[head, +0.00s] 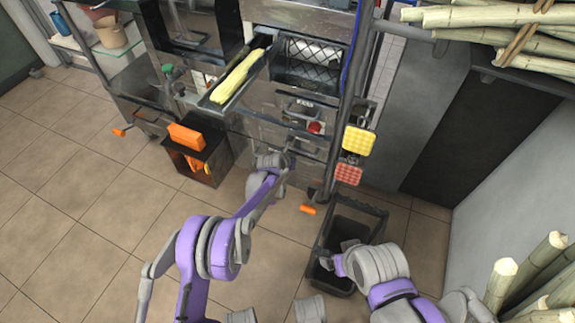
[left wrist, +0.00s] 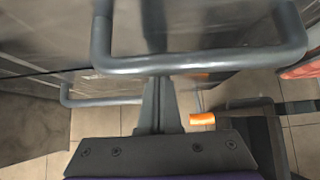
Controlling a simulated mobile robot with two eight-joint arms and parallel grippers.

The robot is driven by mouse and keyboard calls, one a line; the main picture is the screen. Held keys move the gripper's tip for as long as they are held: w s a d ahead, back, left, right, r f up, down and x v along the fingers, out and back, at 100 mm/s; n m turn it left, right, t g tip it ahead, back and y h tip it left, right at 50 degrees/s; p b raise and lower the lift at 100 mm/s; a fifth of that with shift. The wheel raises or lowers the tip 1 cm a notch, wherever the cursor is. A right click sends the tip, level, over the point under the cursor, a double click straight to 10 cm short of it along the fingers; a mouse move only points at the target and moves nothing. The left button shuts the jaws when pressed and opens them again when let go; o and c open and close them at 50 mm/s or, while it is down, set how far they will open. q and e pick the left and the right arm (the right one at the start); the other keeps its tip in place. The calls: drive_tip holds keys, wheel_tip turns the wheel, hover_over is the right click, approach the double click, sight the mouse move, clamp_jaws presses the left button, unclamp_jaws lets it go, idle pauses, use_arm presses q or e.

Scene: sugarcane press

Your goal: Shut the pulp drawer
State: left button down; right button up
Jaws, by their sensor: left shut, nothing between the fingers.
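The press (head: 285,100) stands at the back centre, with metal panels and bar handles low on its front. My left gripper (head: 288,152) reaches up to that lower front and partly hides it. In the left wrist view a thick grey bar handle (left wrist: 200,62) crosses the top of the picture, on a metal front that I take for the pulp drawer. My left gripper (left wrist: 158,85) is shut and empty, its tips at the handle bar; I cannot tell whether they touch. How far the drawer stands out is hard to tell. My right gripper (head: 328,262) is by the black bin; its jaws are unclear.
A black bin (head: 350,222) stands on the floor right of the press front. A dark box with an orange top (head: 187,136) stands to the left. Yellow cane pieces (head: 237,77) lie in a chute above. Cane bundles are at right. The tiled floor at left is clear.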

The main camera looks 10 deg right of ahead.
use_arm(q)
drive_tip(key=shift+w+d+r, duration=0.1)
drive_tip(key=shift+w+r, duration=0.05)
drive_tip(key=shift+w, duration=0.05)
idle(0.3)
drive_tip(key=shift+r, duration=0.15)
drive_tip(key=p+v, duration=0.2)
drive_tip(key=v, duration=0.8)
drive_tip(key=shift+s+a+p, duration=0.3)
drive_tip(key=shift+s, duration=0.05)
